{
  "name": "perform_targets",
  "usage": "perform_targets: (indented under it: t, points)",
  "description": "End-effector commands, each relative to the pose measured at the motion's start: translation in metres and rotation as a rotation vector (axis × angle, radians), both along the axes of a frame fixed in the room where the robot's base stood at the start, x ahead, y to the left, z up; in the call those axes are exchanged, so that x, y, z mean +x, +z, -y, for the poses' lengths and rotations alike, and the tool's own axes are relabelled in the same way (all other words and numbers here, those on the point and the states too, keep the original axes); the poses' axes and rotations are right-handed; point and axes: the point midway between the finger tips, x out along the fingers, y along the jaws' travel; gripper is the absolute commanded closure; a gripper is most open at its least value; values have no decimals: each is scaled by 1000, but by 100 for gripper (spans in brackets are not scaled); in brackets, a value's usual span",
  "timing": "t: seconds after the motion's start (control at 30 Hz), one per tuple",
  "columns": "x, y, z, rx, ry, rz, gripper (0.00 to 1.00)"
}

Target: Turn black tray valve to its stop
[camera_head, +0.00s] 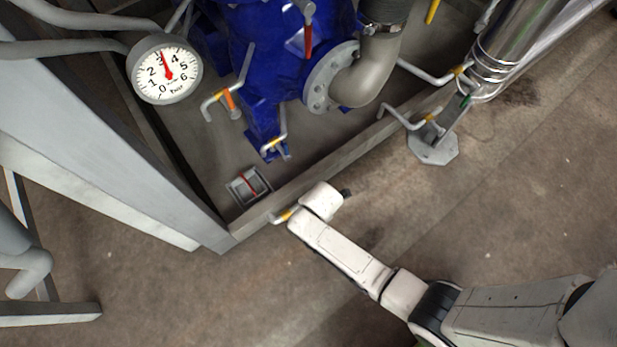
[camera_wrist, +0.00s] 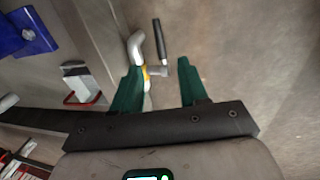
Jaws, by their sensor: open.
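The black valve handle (camera_wrist: 160,40) shows in the wrist view as a short dark lever, lying nearly lengthwise in the picture. It joins a grey stub beside a bent pale pipe (camera_wrist: 136,48) with a yellow ring (camera_wrist: 146,72). My gripper (camera_wrist: 158,68) is open, with its two green fingers on either side of the stub and the handle's near end. The left finger overlaps the pipe; I cannot tell whether it touches. In the head view the pipe's yellow ring (camera_head: 287,215) shows at the tray's outer wall (camera_head: 335,170); my wrist hides the handle and fingers.
A blue machine (camera_head: 270,60) with several small valves stands in the tray. A pressure gauge (camera_head: 165,68) is at upper left, beside a grey beam (camera_head: 80,130). A metal pipe stand (camera_head: 434,145) is at right. The brown floor (camera_head: 220,300) is clear below.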

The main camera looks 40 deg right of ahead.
Motion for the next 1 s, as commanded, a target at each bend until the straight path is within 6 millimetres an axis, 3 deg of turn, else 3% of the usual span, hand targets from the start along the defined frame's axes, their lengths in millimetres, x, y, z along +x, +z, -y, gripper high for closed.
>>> perform_targets:
  t: [0.1,0.4,0.6,0.93,1.0]
  points:
    - [4,-29,0,0,-1,-1,57]
    - [14,-70,0,0,-1,1,57]
    - [16,-81,0,0,-2,0,57]
    - [16,-82,0,0,-2,0,57]
    - [16,-82,0,0,-2,0,64]
